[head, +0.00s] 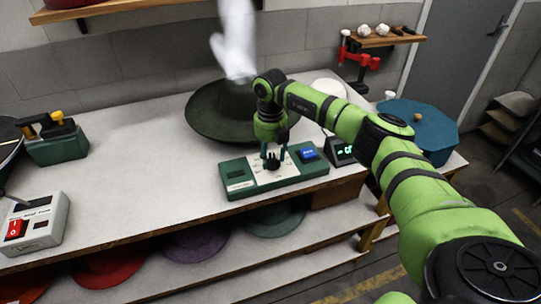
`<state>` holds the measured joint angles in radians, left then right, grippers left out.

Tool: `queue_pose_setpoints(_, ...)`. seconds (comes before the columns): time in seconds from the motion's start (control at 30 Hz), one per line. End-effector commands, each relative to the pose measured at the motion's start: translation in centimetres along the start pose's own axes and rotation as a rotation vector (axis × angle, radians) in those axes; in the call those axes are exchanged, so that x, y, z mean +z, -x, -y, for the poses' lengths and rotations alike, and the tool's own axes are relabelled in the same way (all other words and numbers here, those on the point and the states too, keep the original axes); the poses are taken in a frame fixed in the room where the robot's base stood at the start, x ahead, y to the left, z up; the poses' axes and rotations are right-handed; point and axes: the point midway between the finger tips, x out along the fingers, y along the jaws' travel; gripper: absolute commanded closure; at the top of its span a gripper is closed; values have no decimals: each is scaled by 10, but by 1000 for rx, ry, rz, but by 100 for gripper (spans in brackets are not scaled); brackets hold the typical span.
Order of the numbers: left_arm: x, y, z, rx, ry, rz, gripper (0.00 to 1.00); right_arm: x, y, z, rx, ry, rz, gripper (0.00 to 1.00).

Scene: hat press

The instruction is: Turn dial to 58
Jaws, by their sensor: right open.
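A green control panel (238,180) with a white face lies on the workbench. My right gripper (272,158) comes down over the middle of its white face, open, with its fingers at a dark knob, the dial. The fingers largely cover the dial, and I cannot tell whether they touch it. A blue button (308,154) sits on the panel to the right of the gripper. A small black display (341,151) with lit green digits stands at the panel's right end; the digits are too small to read. My left gripper is not in view.
A grey box with a red switch (16,229) and a green device (57,143) are at left. A teal octagonal box (425,125) is at right. Bare tabletop (140,165) lies left of the panel.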

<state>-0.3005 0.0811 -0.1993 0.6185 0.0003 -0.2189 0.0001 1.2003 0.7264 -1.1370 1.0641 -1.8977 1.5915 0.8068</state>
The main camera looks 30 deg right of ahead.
Motion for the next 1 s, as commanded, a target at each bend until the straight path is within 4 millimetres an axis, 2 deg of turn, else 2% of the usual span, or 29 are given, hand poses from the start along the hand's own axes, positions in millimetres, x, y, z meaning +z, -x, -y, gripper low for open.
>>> queue_pose_setpoints(0.3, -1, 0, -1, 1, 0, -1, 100, 1, 65, 0, 3, -1, 5, 48)
queue_pose_setpoints(0.5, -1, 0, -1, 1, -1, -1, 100, 1, 99, 0, 3, -1, 4, 48)
queue_pose_setpoints(0.7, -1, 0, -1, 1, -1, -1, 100, 0, 112, 0, 2, 0, 2, 48)
queue_pose_setpoints(1.0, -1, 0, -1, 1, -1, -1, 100, 0, 113, 0, 2, 0, 1, 48)
